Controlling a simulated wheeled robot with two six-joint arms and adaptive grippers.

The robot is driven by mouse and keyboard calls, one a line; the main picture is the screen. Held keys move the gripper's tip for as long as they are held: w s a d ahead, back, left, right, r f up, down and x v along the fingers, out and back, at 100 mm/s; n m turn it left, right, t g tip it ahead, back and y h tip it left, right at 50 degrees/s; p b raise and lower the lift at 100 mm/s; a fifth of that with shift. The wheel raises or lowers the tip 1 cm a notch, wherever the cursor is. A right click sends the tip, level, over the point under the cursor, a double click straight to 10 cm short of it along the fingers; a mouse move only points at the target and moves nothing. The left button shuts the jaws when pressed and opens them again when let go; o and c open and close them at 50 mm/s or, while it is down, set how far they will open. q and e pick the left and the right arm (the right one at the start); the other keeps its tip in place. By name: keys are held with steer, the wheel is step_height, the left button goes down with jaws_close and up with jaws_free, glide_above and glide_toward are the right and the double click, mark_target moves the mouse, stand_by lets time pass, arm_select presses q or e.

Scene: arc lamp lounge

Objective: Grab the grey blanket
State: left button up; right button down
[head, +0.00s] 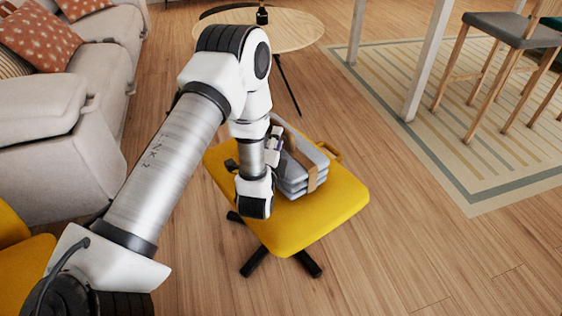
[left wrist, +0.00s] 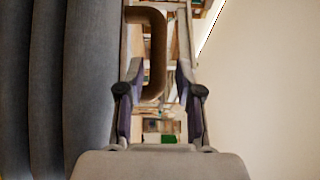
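The grey blanket (head: 302,170) is folded into a thick stack with a brown strap (head: 313,174) around it. It lies on the yellow seat (head: 335,208). In the left wrist view the blanket's grey folds (left wrist: 85,85) fill the left side. A brown handle loop (left wrist: 159,50) shows between the finger lines. My left gripper (head: 276,141) is at the blanket's left side in the head view, where my arm partly hides the blanket. Its fingers (left wrist: 158,92) are apart, with a gap between them. I cannot tell whether they touch the loop. My right gripper is not in view.
A beige sofa (head: 95,75) with patterned cushions stands at the left. A round wooden table (head: 290,32) stands behind the seat. A post (head: 425,70) and bar stools (head: 500,32) stand on a striped rug (head: 450,130) at the right. Wooden floor right of the seat is clear.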

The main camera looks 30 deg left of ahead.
mark_target(281, 125)
arm_select(q)
steer(key=b+x, duration=0.1)
steer(key=x, duration=0.1)
steer(key=b+x, duration=0.1)
steer(key=x, duration=0.2)
steer(key=shift+w+f, duration=0.25)
steer(key=shift+w+r, duration=0.1)
steer(key=shift+w, duration=0.05)
steer(key=shift+r, duration=0.1)
jaws_close()
